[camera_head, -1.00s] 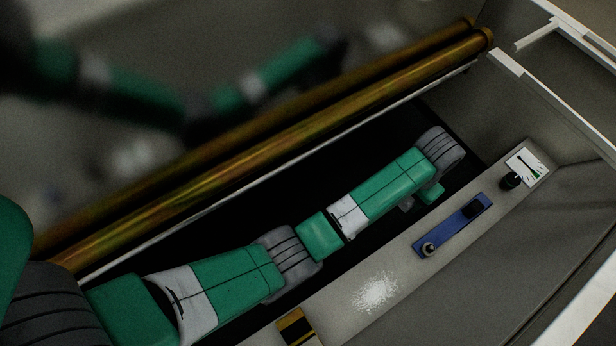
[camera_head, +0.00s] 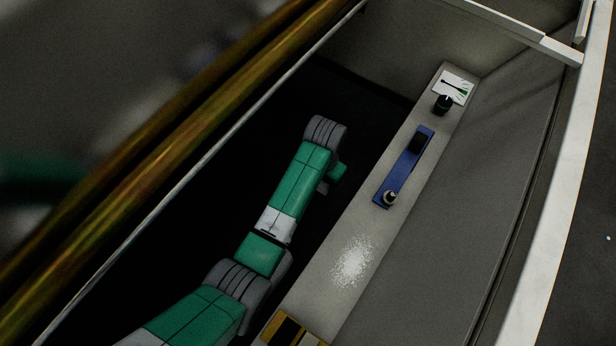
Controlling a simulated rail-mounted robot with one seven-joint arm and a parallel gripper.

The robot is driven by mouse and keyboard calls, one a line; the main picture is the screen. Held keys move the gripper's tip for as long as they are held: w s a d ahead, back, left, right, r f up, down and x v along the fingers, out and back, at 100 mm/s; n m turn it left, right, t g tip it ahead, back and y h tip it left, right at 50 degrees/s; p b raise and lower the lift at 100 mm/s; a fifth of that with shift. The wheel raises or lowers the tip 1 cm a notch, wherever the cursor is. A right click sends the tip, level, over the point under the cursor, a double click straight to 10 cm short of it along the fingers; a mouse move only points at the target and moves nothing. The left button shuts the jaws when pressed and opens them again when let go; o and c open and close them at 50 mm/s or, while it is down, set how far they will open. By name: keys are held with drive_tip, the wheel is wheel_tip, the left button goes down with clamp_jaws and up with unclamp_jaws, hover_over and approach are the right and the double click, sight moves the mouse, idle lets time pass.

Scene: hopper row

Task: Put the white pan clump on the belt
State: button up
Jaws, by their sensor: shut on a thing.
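My arm reaches up from the bottom over the dark area, and its wrist folds back beside the pale ledge. Only a small grey part of my gripper (camera_head: 322,188) shows under the green wrist link, left of the ledge. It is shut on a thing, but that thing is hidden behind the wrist. I cannot make out a white pan clump in it. A patch of white grains (camera_head: 352,262) lies on the ledge. A wide black surface (camera_head: 270,140) lies under and left of the arm; I cannot tell whether it is the belt.
The pale ledge (camera_head: 335,232) holds a blue holder (camera_head: 402,170) with a dark block and a round knob, a black cylinder (camera_head: 442,104), a white card (camera_head: 454,87) and a yellow-and-black item (camera_head: 284,330). Brown-gold rails (camera_head: 170,135) border the left; a sloped grey wall (camera_head: 455,200) borders the right.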

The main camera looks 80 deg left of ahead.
drive_tip(key=shift+f+b, duration=1.75)
drive_tip(key=shift+f, duration=2.65)
drive_tip(key=o, duration=1)
wheel_tip(320, 180, up, 12)
drive_tip(key=p, duration=0.5)
drive_tip(key=shift+r, duration=0.25)
